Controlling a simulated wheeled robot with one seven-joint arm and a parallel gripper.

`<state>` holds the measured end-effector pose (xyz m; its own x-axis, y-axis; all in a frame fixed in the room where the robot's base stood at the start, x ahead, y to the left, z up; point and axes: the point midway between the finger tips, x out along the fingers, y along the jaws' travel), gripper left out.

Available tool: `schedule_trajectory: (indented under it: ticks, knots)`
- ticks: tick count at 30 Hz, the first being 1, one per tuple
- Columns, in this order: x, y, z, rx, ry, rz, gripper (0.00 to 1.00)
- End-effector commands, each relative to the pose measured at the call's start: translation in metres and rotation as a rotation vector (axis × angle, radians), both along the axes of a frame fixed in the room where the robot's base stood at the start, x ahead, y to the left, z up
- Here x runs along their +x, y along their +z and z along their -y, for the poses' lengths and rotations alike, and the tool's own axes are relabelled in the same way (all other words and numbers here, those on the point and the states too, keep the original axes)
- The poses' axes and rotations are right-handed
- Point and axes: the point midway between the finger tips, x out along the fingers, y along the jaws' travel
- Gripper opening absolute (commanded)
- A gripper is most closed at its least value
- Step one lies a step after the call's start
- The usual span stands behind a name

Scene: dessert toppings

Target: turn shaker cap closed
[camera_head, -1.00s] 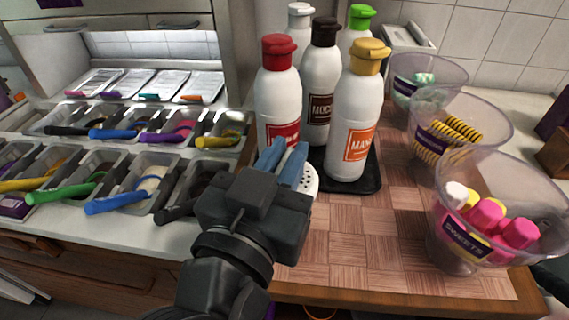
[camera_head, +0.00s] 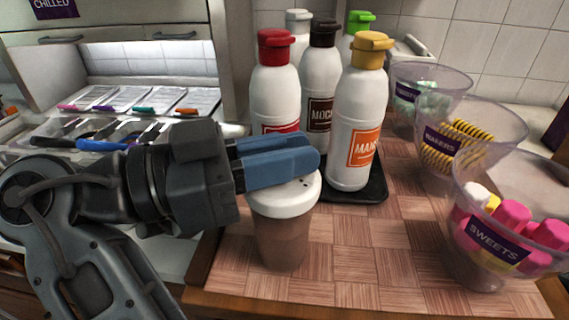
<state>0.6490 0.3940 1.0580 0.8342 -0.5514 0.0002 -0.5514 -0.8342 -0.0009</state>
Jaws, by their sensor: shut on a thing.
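The shaker (camera_head: 282,240) stands upright near the front of the wooden board, with a see-through body and brown contents. Its white cap (camera_head: 282,205) is on top, with small dark holes showing near the right edge. My gripper (camera_head: 300,163) reaches in from the left with its blue fingers lying over the cap. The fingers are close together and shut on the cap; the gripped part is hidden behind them. I cannot tell how far the cap is turned.
White sauce bottles with red, brown, yellow (camera_head: 358,125), green and white caps stand on a black tray (camera_head: 368,192) just behind the shaker. Clear tubs of sweets (camera_head: 500,250) and other toppings line the right. Topping bins lie at left. The board between shaker and sweets is clear.

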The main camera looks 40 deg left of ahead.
Motion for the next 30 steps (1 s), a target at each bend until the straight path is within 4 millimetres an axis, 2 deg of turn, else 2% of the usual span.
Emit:
schedule_trajectory:
  ticks: [12,30]
  knots:
    - [-0.0004,-0.0028,0.0004,0.0,-0.173,-0.003,0.0]
    - [-0.0002,-0.0015,0.0012,-0.002,-0.218,-0.003,0.0]
